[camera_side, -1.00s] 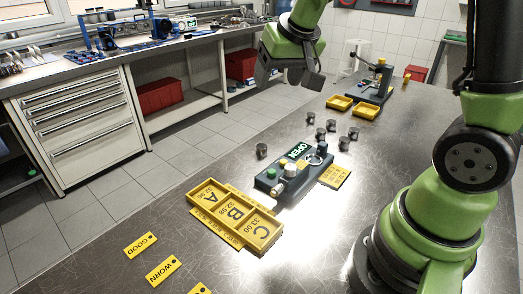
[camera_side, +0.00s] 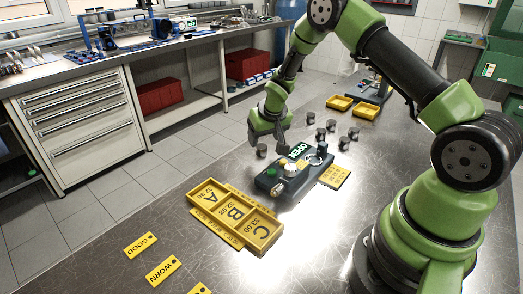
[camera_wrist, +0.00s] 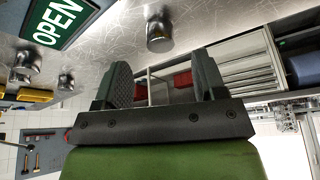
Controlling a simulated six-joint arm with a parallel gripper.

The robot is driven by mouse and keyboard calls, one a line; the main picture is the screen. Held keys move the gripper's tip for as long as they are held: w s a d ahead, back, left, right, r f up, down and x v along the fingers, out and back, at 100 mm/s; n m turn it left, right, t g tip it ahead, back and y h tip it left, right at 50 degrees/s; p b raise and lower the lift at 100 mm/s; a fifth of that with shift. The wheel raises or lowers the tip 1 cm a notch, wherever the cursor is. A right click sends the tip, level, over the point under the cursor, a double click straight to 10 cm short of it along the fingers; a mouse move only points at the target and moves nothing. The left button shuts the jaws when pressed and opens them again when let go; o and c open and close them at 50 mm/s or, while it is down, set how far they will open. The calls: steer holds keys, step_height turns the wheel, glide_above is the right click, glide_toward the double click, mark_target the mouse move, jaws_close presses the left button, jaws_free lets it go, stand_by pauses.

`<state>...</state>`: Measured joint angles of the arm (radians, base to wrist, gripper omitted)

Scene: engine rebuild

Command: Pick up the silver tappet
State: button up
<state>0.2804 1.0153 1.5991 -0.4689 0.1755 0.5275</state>
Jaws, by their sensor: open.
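Several small silver-grey cylindrical tappets stand on the metal bench. One tappet (camera_side: 261,150) is apart from the others, just below my gripper (camera_side: 268,141) in the side view. In the wrist view a tappet (camera_wrist: 158,36) stands ahead of the fingertips, roughly centred between them, with a clear gap. My gripper (camera_wrist: 160,78) is open and empty, with its two dark fingers apart. Other tappets, such as one (camera_side: 331,124) in the side view, stand farther right. I cannot tell which single tappet is meant by its colour.
A dark gauge station (camera_side: 268,183) with a green OPEN display (camera_side: 299,151) stands close to the lone tappet. A yellow A/B/C tray (camera_side: 264,243) lies in front. Yellow bins (camera_side: 366,110) sit farther back. Yellow GOOD (camera_side: 140,245) and WORN (camera_side: 163,269) labels lie at the near left.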

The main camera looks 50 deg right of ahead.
mark_target(262, 146)
steer(key=x, duration=0.5)
steer(key=shift+c, duration=0.4)
steer(key=c, duration=0.9)
